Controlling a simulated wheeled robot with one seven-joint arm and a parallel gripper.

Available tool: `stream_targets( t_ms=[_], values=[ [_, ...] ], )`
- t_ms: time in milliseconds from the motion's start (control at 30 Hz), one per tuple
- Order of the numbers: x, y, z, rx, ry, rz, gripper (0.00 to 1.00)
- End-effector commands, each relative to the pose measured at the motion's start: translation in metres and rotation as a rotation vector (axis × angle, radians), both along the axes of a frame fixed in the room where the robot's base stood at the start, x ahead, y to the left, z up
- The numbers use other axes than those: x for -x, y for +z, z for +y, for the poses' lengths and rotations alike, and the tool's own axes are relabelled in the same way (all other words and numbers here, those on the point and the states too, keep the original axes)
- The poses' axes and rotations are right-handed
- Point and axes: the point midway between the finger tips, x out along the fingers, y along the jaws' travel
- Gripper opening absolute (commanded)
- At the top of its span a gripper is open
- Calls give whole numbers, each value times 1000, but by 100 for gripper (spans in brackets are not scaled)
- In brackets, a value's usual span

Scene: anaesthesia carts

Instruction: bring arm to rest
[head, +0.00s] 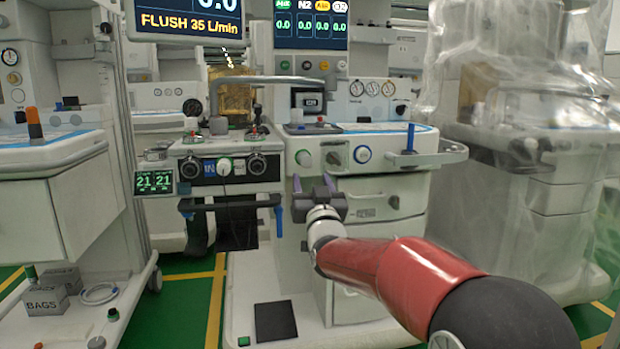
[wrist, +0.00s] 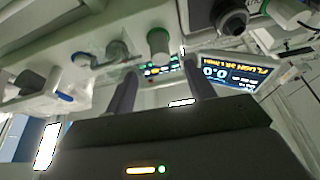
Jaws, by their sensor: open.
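My gripper (head: 312,184) is at the end of my red arm in the head view, in front of the middle anaesthesia cart (head: 400,188). Its two purple-grey fingers point up and away toward the cart's front panel, with a gap between them. In the wrist view my gripper (wrist: 160,85) shows both fingers apart and nothing between them. A green-ringed knob (wrist: 158,42) shows just beyond the fingertips in that view. Whether the fingers touch the panel cannot be told.
A cart draped in clear plastic (head: 530,130) is at right. Another cart (head: 50,190) is at left, with a BAGS box (head: 46,300) below. Green floor shows between.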

Motion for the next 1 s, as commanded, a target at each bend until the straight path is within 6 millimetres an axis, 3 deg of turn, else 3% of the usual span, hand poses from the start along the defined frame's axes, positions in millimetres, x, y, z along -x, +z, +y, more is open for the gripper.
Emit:
stream_targets(
  t_ms=[367, 533, 667, 833, 1000],
  values=[
    [3, 1, -2, 6, 0, 12, 54],
    [31, -5, -26, 79, -11, 167, 54],
    [83, -30, -66, 166, -42, 405, 54],
    [178, -85, -123, 242, -100, 753, 54],
    [273, -139, -164, 265, -146, 1046, 54]
  ],
)
